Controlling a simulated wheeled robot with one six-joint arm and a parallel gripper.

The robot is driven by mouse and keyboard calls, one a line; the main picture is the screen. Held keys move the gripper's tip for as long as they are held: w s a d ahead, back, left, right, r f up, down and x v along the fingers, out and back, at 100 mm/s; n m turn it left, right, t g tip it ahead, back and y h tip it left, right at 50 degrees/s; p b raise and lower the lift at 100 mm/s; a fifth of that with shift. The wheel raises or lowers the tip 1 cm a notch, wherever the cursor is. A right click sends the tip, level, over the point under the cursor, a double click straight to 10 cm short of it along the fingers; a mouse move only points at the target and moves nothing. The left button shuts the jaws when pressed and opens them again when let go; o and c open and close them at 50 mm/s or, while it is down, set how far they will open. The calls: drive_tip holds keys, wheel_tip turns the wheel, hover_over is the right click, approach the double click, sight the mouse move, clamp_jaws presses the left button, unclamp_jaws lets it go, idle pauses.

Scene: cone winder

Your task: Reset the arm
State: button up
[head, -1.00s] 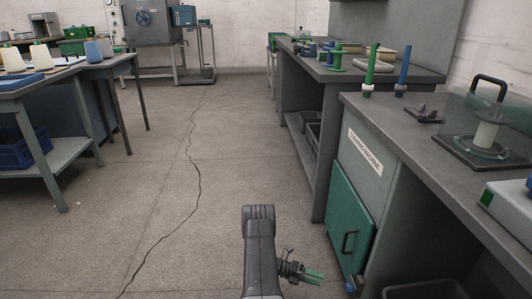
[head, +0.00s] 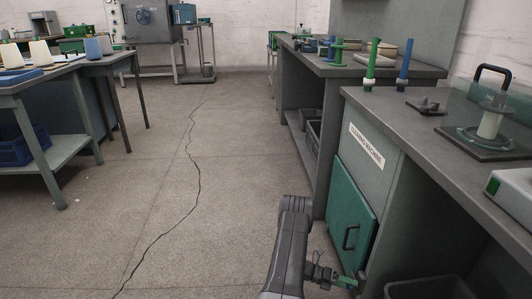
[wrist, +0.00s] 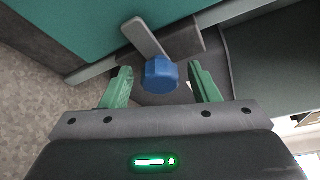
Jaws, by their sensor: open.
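My gripper (head: 345,283) is low at the bottom of the head view, in front of the green cabinet door. In the wrist view its two green fingers (wrist: 163,82) are spread open. A blue faceted knob (wrist: 161,75) shows between the fingertips, with a visible gap on each side. A grey flat lever or bar (wrist: 145,38) runs up behind the knob. Whether the knob lies level with the fingertips or beyond them I cannot tell. In the head view the knob is hidden by my gripper.
The green door (head: 350,220) with a black handle is just right of my arm, under a grey bench (head: 440,120) holding green and blue posts. A dark bin (head: 430,290) sits below at right. Floor (head: 150,200) to the left is clear up to the left table (head: 50,85).

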drive_tip(key=m+t+y, duration=0.1)
drive_tip(key=m, duration=0.2)
drive_tip(key=shift+s, duration=0.1)
drive_tip(key=m+t, duration=0.2)
drive_tip(key=m, duration=0.1)
drive_tip(key=shift+r+y, duration=0.1)
drive_tip(key=shift+y, duration=0.2)
drive_tip(key=m+t, duration=0.1)
drive_tip(key=m, duration=0.1)
drive_tip(key=shift+s+m+t, duration=0.1)
drive_tip(key=shift+m+t, duration=0.2)
drive_tip(key=shift+m+t+y, duration=0.3)
drive_tip(key=shift+m+t, duration=0.8)
drive_tip(key=shift+m, duration=0.2)
